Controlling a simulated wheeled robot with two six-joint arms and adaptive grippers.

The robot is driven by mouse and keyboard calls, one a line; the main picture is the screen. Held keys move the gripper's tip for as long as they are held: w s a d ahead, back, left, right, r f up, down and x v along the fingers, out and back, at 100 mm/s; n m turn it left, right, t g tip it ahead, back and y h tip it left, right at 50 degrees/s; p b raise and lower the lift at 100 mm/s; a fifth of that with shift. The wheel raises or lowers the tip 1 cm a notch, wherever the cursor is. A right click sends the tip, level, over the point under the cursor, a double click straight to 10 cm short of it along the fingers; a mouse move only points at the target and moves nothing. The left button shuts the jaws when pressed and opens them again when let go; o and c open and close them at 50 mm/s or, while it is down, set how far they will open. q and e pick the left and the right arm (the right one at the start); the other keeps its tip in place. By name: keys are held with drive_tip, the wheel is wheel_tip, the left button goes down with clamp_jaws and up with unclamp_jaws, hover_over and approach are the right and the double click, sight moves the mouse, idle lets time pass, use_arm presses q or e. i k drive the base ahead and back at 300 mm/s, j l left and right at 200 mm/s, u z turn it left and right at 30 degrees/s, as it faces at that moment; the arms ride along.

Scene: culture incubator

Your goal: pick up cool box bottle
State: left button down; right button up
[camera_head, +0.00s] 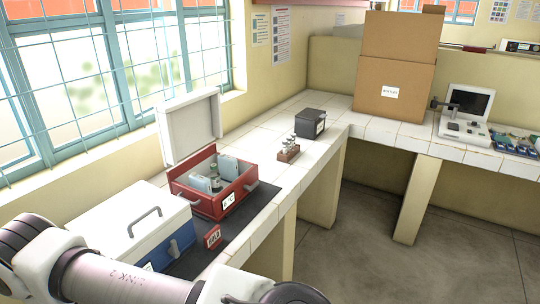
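A red cool box (205,203) with its white lid (190,125) raised stands on a dark mat on the left tiled counter. Inside it are pale blue-grey packs (200,183) and a small bottle (215,183) between them, mostly hidden by the packs and the box wall. A white and blue box (128,222) with a grey handle stands nearer, its lid shut. An arm of mine crosses the bottom left in front of the counter. Neither of my grippers can be made out in the head view.
A small rack with vials (288,150) and a dark box (310,123) stand farther along the counter. A small red sign (212,237) is at the mat's edge. A cardboard box (394,80) and a device with a screen (468,110) stand on the back counter. The floor at right is clear.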

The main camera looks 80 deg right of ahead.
sight(215, 180)
drive_tip(key=i+z, duration=0.15)
drive_tip(key=z, duration=0.3)
drive_tip(key=i+j+z, duration=0.1)
drive_tip(key=z, duration=0.35)
drive_tip(key=i+j+z, duration=0.2)
drive_tip(key=z, duration=0.25)
drive_tip(key=i+j+z, duration=0.15)
drive_tip(key=z, duration=0.3)
drive_tip(key=j+z, duration=0.35)
drive_tip(key=i+j+z, duration=0.1)
drive_tip(key=j+z, duration=0.15)
drive_tip(key=z, duration=0.15)
drive_tip(key=j+z, duration=0.35)
drive_tip(key=i+l+u, duration=0.2)
drive_tip(key=l+u, duration=0.2)
drive_tip(key=l, duration=0.5)
drive_tip(key=i+l+u, duration=0.1)
drive_tip(key=l+u, duration=0.3)
drive_tip(key=l, duration=0.55)
drive_tip(key=l+u, duration=0.35)
drive_tip(key=l, duration=0.6)
